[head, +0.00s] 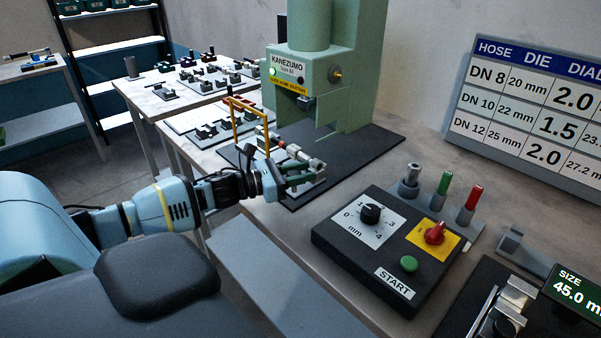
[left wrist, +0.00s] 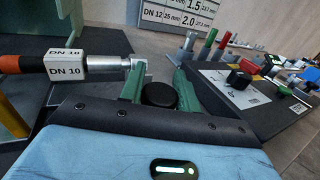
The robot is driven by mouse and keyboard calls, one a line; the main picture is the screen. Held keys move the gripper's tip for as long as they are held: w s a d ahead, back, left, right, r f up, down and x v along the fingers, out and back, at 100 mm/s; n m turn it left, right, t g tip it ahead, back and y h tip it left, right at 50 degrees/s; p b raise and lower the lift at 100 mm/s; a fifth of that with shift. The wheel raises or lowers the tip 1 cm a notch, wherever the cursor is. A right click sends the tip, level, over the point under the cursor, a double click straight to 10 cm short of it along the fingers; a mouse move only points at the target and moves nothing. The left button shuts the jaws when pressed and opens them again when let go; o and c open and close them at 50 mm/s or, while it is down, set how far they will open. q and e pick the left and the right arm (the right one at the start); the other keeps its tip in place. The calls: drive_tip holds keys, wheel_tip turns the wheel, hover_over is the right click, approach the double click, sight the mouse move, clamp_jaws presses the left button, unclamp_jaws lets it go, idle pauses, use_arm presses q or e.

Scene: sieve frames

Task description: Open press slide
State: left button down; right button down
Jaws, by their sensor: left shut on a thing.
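The green press (head: 362,75) stands on a dark base plate (head: 372,150) on the bench. Its slide area in front holds a small fixture with a hose piece, partly hidden by my left gripper (head: 302,184). In the left wrist view, the green fingers of the gripper (left wrist: 158,82) are at either side of a round black knob (left wrist: 159,94) and shut on it. A white block marked DN 10 (left wrist: 67,65), with an orange and black hose and a metal end, lies just left of the fingers. How far the slide is out cannot be told. My right gripper is not in view.
A control box (head: 362,250) with a dial, red switch and green START button stands right of the gripper. Grey, green and red pegs (head: 444,183) stand behind it. A yellow frame (head: 268,130) rises close behind my gripper. A size display (head: 578,290) is at front right.

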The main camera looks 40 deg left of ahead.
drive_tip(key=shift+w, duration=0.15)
use_arm(q)
drive_tip(key=c, duration=1.1)
unclamp_jaws()
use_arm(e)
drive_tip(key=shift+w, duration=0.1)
use_arm(q)
drive_tip(key=shift+o, duration=0.2)
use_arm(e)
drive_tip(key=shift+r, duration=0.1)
use_arm(q)
drive_tip(key=shift+s+a+f, duration=0.1)
drive_tip(key=shift+s+a, duration=0.25)
drive_tip(key=shift+s, duration=0.3)
drive_tip(key=v, duration=0.3)
drive_tip(key=shift+s+a, duration=0.1)
drive_tip(key=shift+s, duration=0.15)
drive_tip(key=shift+p+v, duration=0.35)
drive_tip(key=shift+v, duration=0.85)
drive_tip(key=shift+s+a, duration=0.1)
drive_tip(key=shift+s, duration=0.05)
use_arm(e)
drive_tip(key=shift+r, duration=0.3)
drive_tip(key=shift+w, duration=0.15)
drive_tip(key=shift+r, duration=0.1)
